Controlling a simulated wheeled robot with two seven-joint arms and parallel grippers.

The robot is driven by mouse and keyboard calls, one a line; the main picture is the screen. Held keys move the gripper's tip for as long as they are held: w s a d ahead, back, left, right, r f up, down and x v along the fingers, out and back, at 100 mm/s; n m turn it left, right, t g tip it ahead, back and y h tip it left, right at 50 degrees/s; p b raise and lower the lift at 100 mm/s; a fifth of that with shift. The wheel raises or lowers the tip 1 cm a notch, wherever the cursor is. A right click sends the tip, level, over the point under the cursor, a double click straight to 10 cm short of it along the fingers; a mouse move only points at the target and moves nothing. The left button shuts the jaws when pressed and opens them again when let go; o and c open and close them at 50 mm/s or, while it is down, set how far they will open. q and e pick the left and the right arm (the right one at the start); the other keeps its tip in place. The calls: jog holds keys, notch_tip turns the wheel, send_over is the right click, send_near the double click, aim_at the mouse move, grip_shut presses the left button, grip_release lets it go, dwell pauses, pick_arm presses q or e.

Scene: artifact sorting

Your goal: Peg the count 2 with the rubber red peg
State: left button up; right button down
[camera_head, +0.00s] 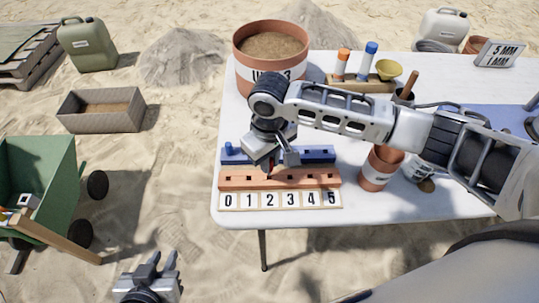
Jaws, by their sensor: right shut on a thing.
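A rust-coloured peg rail (315,179) with a row of holes lies on the table behind a strip of number tiles (269,199) from 0 to 5. My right gripper (270,163) reaches in from the right and points down over the rail, in line with tile 2. It is shut on a small red peg (270,170), mostly hidden by the fingers. I cannot tell whether the peg is in a hole. A blue rail (318,156) with a blue peg (228,148) at its left end lies behind. My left gripper (161,262) is open and empty, low off the table.
A large labelled pot of sand (270,72), a wooden stand with bottles (350,84), and terracotta cups (380,168) stand on the white table (235,211). A green cart (40,170) and a crate (100,110) stand on the sand to the left.

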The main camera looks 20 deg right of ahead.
dwell(0.5)
jog(key=shift+p, duration=0.65)
dwell(0.5)
jog(key=shift+p, duration=0.35)
jog(key=shift+f+b, duration=0.4)
jog(key=shift+f, duration=1.3)
jog(key=c, duration=1.3)
grip_release()
